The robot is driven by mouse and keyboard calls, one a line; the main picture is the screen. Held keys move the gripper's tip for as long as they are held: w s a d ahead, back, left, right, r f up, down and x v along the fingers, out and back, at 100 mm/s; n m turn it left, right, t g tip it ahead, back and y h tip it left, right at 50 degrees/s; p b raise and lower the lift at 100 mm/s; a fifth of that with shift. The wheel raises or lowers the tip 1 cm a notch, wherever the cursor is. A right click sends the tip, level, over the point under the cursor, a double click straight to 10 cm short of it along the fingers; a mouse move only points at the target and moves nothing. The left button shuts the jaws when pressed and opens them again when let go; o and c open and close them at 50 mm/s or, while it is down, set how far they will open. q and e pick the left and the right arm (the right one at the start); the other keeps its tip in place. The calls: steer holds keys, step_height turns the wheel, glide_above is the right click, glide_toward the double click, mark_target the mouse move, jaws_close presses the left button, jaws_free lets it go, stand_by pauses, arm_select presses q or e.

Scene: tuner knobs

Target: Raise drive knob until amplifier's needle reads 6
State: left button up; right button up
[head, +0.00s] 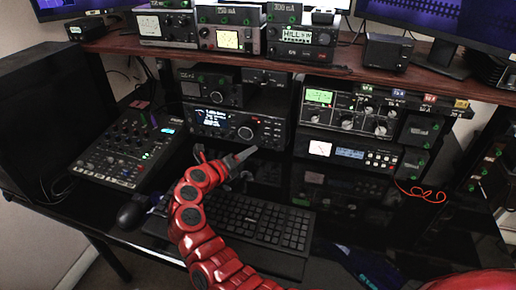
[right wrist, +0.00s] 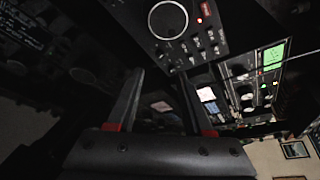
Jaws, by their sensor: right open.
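My right gripper (head: 226,158) is in front of the black radio with a blue display (head: 238,126), above the keyboard. Its two fingers are apart and empty in the right wrist view (right wrist: 160,98). A large round knob (right wrist: 168,19) on a black panel shows beyond the fingertips there, apart from them. A unit with a green-lit meter (head: 320,97) and several knobs (head: 380,129) stands to the right of the gripper; a green meter (right wrist: 271,56) shows in the right wrist view. Labels and needle readings are too small to read, so I cannot tell which knob is drive. My left gripper is not in view.
A keyboard (head: 255,219) lies below the gripper, with a mouse (head: 132,215) and a mixer (head: 127,146) to the left. An upper shelf (head: 200,48) holds more metered units. A unit with a white meter (head: 319,148) sits below the green-metered one. A red cable (head: 420,191) hangs at the right.

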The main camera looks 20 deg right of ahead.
mark_target(262, 146)
steer(key=x, duration=0.7)
steer(key=shift+c, duration=0.2)
jaws_close()
